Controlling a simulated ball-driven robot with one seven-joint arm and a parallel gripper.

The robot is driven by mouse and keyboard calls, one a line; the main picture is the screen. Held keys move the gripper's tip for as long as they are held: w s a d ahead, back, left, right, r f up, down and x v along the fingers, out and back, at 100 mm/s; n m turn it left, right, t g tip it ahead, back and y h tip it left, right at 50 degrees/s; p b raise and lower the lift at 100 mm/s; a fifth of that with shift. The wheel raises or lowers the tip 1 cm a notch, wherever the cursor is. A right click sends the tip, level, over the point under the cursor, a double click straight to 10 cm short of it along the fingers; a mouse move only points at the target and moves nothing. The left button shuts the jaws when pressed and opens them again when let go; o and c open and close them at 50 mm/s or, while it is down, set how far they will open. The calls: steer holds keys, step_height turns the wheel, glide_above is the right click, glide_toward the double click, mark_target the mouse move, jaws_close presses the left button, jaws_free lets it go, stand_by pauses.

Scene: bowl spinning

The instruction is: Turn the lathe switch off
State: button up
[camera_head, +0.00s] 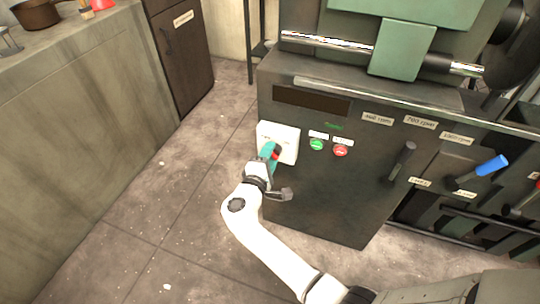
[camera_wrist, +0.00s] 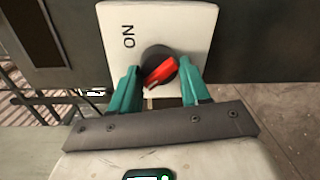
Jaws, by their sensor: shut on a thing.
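The lathe switch is a white plate (camera_head: 286,138) on the left of the lathe's front panel. The wrist view shows the plate (camera_wrist: 182,22) close up, with the letters ON, turned sideways, left of centre. Its red knob (camera_wrist: 162,73) sits on a dark round base and is tilted, its lower end toward the lower left. My gripper (camera_head: 272,151) is at the plate, its teal fingers on either side of the knob. In the wrist view my gripper (camera_wrist: 159,76) is shut on the knob. The lower part of the plate is partly hidden by the fingers.
A green button (camera_head: 316,145) and a red button (camera_head: 340,151) are right of the switch. Farther right are a dark lever (camera_head: 402,161) and a blue-handled lever (camera_head: 490,166). A concrete counter (camera_head: 75,95) stands at left. The floor between is clear.

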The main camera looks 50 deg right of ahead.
steer(key=shift+r, duration=0.1)
steer(key=o, duration=1)
steer(key=p+v, duration=0.1)
steer(key=v, duration=0.9)
steer(key=shift+s+a+p, duration=0.15)
steer(key=shift+a+p, duration=0.15)
steer(key=shift+a, duration=0.05)
